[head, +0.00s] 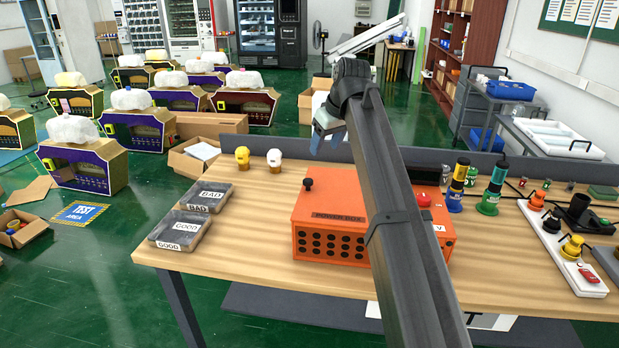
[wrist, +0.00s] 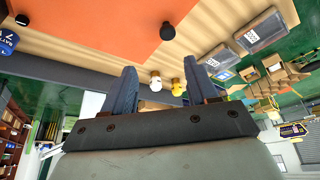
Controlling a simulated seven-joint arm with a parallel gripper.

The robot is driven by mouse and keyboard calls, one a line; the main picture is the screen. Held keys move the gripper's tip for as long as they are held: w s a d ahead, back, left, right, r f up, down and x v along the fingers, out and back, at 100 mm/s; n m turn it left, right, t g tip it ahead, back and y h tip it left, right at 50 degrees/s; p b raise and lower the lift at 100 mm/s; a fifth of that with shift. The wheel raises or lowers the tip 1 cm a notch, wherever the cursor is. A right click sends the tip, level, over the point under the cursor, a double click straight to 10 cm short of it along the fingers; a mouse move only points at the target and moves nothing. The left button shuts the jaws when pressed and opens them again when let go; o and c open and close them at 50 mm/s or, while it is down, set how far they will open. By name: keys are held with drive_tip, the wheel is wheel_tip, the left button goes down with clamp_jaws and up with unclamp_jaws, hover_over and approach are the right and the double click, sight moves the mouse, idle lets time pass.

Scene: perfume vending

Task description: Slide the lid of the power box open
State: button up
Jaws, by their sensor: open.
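The orange power box (head: 330,239) stands on the wooden table, with "POWER BOX" on its front and rows of dark holes below. Its flat orange lid (head: 345,203) has a black knob (head: 308,184) near the left side and looks closed, though my arm hides part of it. My gripper (head: 326,138) is up behind the box, over the table's back edge, apart from the lid. In the wrist view my gripper (wrist: 160,66) is open, with nothing between its fingers. The orange surface of the power box (wrist: 110,25) shows at the top there.
Trays marked BAD (head: 205,197) and GOOD (head: 176,230) lie left of the box. A red button, stacked lamps (head: 493,185) and a white switch strip (head: 560,248) are on the right. A low grey partition runs along the back.

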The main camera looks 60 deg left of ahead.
sight(308, 180)
drive_tip(key=x, duration=0.4)
drive_tip(key=s+x, duration=0.1)
drive_tip(key=x, duration=0.8)
drive_tip(key=shift+s+a+f, duration=0.2)
drive_tip(key=shift+a+f, duration=0.05)
clamp_jaws()
idle(0.5)
